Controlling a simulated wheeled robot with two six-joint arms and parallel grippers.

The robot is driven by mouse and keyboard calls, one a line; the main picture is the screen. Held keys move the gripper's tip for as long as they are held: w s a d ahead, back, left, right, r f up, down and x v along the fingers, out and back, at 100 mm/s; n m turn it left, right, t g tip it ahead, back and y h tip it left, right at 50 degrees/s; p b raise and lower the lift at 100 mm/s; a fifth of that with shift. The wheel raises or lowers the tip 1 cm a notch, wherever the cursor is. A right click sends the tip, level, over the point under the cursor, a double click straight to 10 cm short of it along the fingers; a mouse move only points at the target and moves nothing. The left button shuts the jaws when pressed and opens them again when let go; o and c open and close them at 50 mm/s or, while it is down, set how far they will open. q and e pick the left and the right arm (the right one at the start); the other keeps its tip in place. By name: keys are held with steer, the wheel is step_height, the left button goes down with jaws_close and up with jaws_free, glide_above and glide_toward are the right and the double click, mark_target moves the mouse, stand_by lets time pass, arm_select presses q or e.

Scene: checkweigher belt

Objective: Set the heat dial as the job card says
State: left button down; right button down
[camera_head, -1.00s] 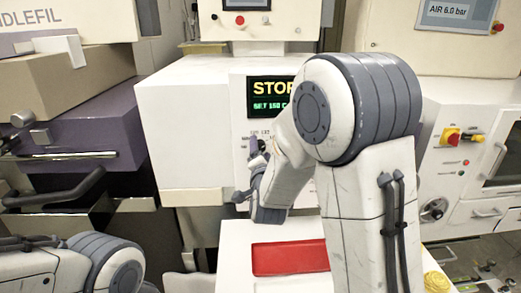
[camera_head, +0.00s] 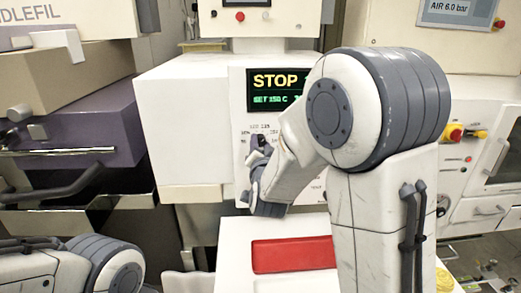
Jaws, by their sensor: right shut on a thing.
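The white machine's panel has a dark screen (camera_head: 274,91) with yellow text "STOP" and a green line that seems to read "SET 150 C". My arm covers the screen's right end. Below it is a printed dial scale (camera_head: 259,129) with numbers too small to read surely. My right gripper (camera_head: 257,146) is at the panel just under this scale, shut on what appears to be the heat dial. The gripper hides most of the dial, so its pointer cannot be read. My left arm shows at the bottom left, its gripper not visible. I cannot make out a job card.
A white surface with a red inset panel (camera_head: 290,256) lies below my right gripper. A purple machine (camera_head: 90,125) with bar handles stands at left. At right is a white cabinet with a red and yellow knob (camera_head: 453,132) and an "AIR 6.0 bar" display (camera_head: 459,13).

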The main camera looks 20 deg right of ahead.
steer(key=n+b, duration=0.1)
steer(key=n, duration=0.1)
steer(key=shift+f+n, duration=0.1)
steer(key=shift+n, duration=0.3)
steer(key=n+b, duration=0.1)
steer(key=n, duration=0.1)
steer(key=shift+n, duration=0.4)
steer(key=n, duration=0.3)
steer(key=shift+n, duration=1.6)
steer(key=shift+c, duration=2.2)
jaws_free()
steer(key=shift+a, duration=0.1)
